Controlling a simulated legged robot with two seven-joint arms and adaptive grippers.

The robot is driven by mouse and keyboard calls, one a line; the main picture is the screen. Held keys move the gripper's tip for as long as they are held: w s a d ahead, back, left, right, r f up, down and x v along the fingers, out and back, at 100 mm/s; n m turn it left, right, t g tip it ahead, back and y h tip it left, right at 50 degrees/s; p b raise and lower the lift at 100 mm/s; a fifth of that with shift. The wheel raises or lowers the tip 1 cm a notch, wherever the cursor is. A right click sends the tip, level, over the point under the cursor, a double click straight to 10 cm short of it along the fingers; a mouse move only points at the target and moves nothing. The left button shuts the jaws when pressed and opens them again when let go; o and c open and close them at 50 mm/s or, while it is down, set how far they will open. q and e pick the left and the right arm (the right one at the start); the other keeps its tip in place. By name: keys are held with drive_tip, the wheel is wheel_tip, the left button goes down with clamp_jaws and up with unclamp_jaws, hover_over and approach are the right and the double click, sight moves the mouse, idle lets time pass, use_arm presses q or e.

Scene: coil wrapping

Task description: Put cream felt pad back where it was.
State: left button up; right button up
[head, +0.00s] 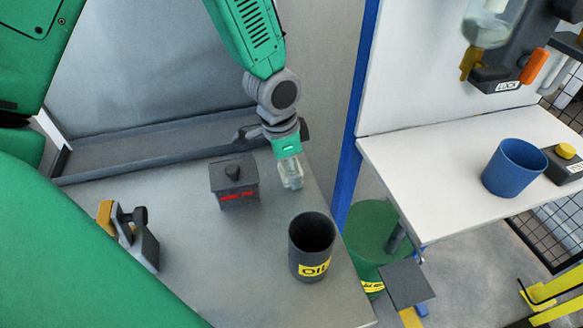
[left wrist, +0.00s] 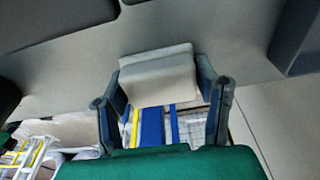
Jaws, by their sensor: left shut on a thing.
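The cream felt pad (left wrist: 158,80) shows in the left wrist view as a pale, thick block. It is between the two fingers of my left gripper (left wrist: 162,95), which is shut on it. In the head view my left gripper (head: 291,174) points down over the grey table, right of a dark box and behind the OIL can. The pad is too small to make out clearly there. I cannot tell how high the pad is above the table. My right gripper is not in view.
A dark box with red marking (head: 234,187), a black OIL can (head: 311,254) and a clamp-like device (head: 136,240) stand on the grey table (head: 215,270). A green bin (head: 366,222) is beyond its right edge. A blue cup (head: 511,172) stands on a white table.

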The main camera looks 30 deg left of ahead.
sight(283, 167)
use_arm(q)
drive_tip(key=shift+a, duration=0.1)
drive_tip(key=o, duration=0.9)
drive_tip(key=shift+o, duration=1.1)
drive_tip(key=shift+d+r, duration=0.1)
drive_tip(key=shift+d, duration=0.15)
drive_tip(key=shift+r, duration=0.45)
wheel_tip(283, 167, up, 11)
drive_tip(key=s+a+p, duration=0.1)
drive_tip(key=shift+s+p, duration=0.15)
drive_tip(key=shift+p, duration=0.2)
drive_tip(key=shift+a, duration=0.15)
